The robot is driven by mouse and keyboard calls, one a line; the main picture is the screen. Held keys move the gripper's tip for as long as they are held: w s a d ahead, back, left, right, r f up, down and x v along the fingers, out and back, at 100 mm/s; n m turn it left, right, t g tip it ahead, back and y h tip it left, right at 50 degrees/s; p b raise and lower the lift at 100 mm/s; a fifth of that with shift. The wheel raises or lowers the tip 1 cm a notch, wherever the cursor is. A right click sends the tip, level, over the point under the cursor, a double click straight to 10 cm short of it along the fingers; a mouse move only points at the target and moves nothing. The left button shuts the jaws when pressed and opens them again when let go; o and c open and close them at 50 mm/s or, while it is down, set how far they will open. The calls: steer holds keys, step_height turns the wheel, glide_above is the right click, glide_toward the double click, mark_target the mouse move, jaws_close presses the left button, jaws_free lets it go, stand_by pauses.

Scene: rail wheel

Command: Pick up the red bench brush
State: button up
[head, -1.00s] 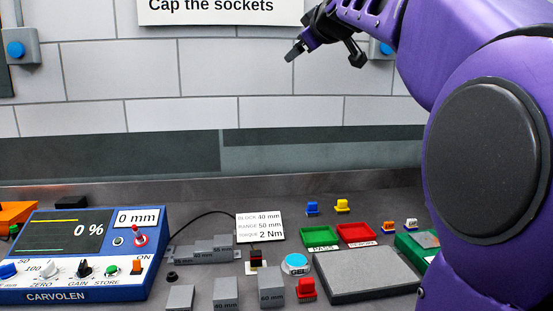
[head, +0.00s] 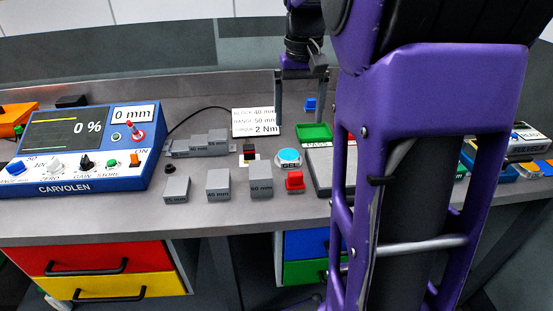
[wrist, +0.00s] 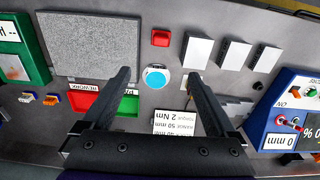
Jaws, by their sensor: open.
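The red bench brush (head: 294,182) is a small red block-shaped piece standing on the grey bench near its front edge, right of the 60 mm block. It also shows in the wrist view (wrist: 160,37), at the top middle beyond my fingertips. My gripper (head: 308,121) is open and empty, pointing down above the back part of the bench. In the wrist view my gripper (wrist: 159,76) has its fingers spread on either side of the blue GEL pot, and the brush is apart from both fingers.
The GEL pot (head: 289,157) stands just behind the brush. Grey blocks (head: 218,185) stand in a row to its left. A grey slab (wrist: 88,45) lies on its other side. Green (head: 314,133) and red trays (wrist: 82,101) sit behind. A blue CARVOLEN unit (head: 82,148) stands at the left.

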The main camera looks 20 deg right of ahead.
steer(key=b, duration=0.2)
glide_toward(296, 173)
step_height(296, 173, down, 5)
steer(key=shift+f, duration=0.1)
steer(key=shift+w+f+b, duration=0.15)
steer(key=shift+f+b, duration=0.5)
steer(key=shift+f, duration=2.5)
steer(key=c, duration=1.4)
steer(key=shift+r, duration=0.1)
steer(key=shift+c, duration=0.2)
step_height(296, 173, up, 10)
steer(key=shift+f+p, duration=0.1)
steer(key=shift+p, duration=0.85)
